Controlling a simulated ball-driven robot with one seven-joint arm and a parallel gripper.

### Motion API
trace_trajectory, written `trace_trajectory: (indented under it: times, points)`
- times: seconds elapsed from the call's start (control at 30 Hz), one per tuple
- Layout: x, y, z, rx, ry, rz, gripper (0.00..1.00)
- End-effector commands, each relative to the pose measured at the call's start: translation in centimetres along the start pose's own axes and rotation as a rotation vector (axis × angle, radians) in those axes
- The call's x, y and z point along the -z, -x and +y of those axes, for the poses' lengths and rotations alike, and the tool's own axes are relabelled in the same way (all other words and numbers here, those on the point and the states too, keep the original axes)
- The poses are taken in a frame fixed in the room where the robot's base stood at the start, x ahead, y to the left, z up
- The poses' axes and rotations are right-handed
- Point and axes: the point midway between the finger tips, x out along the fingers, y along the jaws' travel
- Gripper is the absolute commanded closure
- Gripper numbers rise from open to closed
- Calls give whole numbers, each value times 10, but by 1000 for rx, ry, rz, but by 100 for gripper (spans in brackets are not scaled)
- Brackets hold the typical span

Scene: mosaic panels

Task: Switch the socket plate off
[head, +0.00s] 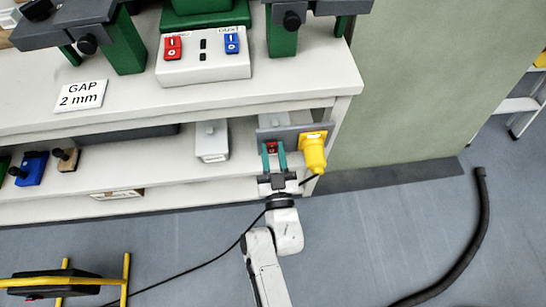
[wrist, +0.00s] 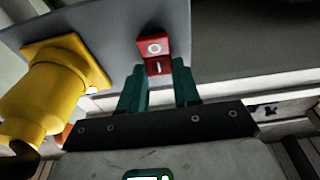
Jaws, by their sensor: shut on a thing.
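The grey socket plate (head: 310,130) stands upright at the shelf's right end, under the worktop edge. It also fills the upper left of the wrist view (wrist: 115,25). A red rocker switch (head: 271,147) sits on it, marked O and I in the wrist view (wrist: 154,50). A yellow plug (head: 313,152) is in the plate beside the switch, with a black cable. My gripper (head: 274,149) is at the switch, its green fingers on either side of it. In the wrist view the fingertips (wrist: 158,66) close on the switch's I half. The rocker's tilt is hard to tell.
The white worktop (head: 310,78) overhangs the shelf and carries a panel (head: 203,62) with red and blue switches. A grey box (head: 212,141) stands left of the plate. A yellow-railed object (head: 65,280) and a black hose (head: 477,230) are on the floor, which is otherwise largely clear.

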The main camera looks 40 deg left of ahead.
Motion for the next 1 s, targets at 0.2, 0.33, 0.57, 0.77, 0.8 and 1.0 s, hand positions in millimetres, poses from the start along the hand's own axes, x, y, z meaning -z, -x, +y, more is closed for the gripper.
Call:
trace_trajectory:
  times: [0.2, 0.33, 0.57, 0.77, 0.8, 1.0]
  points:
    - [-10, 2, 0, -1, 0, 76, 99]
    - [-10, 3, 1, -1, 1, 123, 99]
    - [-11, 4, 0, 0, 1, 200, 99]
    - [-8, 4, 1, 0, -1, 237, 99]
    - [-8, 4, 0, 0, -1, 240, 99]
    - [-6, 4, 0, 0, -1, 241, 99]
